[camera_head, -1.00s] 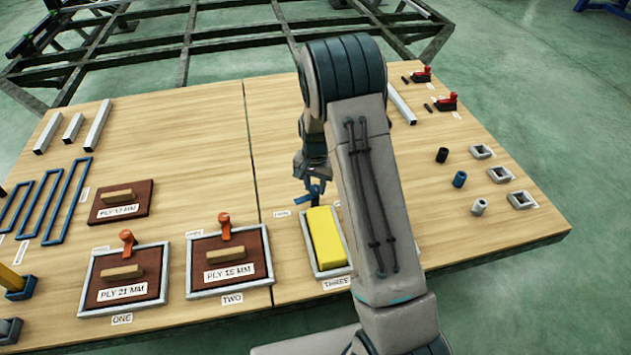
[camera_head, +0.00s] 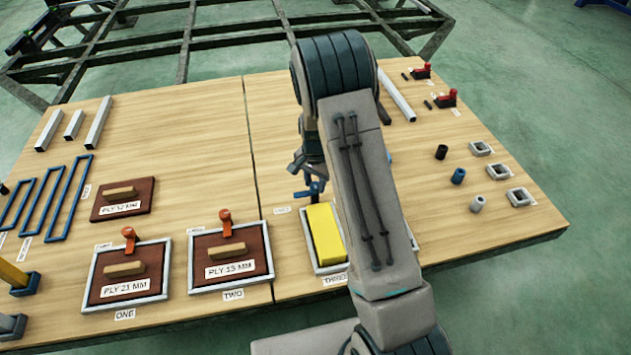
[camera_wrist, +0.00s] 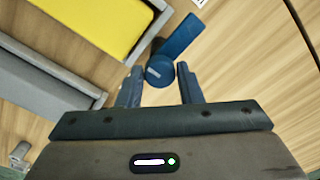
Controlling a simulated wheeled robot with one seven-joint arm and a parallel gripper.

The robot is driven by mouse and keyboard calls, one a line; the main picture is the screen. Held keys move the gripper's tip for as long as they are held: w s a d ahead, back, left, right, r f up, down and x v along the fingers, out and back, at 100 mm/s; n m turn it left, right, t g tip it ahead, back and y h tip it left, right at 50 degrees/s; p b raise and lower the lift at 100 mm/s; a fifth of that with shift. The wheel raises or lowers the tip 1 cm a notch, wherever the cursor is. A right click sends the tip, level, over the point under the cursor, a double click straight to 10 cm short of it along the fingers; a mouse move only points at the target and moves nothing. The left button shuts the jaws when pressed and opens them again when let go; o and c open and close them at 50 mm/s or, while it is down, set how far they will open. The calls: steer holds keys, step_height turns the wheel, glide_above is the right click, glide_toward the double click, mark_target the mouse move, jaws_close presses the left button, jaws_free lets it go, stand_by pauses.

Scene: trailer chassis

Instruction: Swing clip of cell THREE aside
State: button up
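Cell THREE (camera_head: 306,232) is a grey frame at the front of the table holding a yellow block (camera_head: 325,232). Its blue clip (camera_head: 310,190) stands at the far edge of the cell, partly hidden by my arm. In the wrist view the clip shows a round knob (camera_wrist: 160,70) and a flat blue arm (camera_wrist: 183,37) pointing up and right, away from the yellow block (camera_wrist: 90,20). My gripper (camera_wrist: 160,85) is open above the clip. The knob lies between its fingertips, with gaps on both sides. Contact is not visible.
Cells ONE (camera_head: 125,297) and TWO (camera_head: 232,282) to the left hold brown ply boards with orange clips. A loose ply board (camera_head: 122,200) lies behind them. Sockets and small cylinders (camera_head: 458,176) stand at the right.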

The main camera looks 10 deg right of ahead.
steer(key=shift+o, duration=1.4)
step_height(320, 180, up, 14)
steer(key=p, duration=0.3)
steer(key=shift+f, duration=0.1)
step_height(320, 180, up, 22)
steer(key=n+t+p, duration=0.1)
steer(key=n+p, duration=0.3)
steer(key=p, duration=0.7)
glide_above(315, 185)
steer(key=s, duration=1.1)
steer(key=s+r+n+t+p, duration=0.1)
steer(key=s+r+n+p, duration=0.4)
steer(key=s+r+p, duration=0.4)
steer(key=s+r, duration=0.4)
steer(key=s, duration=0.3)
steer(key=shift+s+r+t+p, duration=0.2)
steer(key=shift+s+t+p, duration=0.1)
steer(key=shift+t+p, duration=0.1)
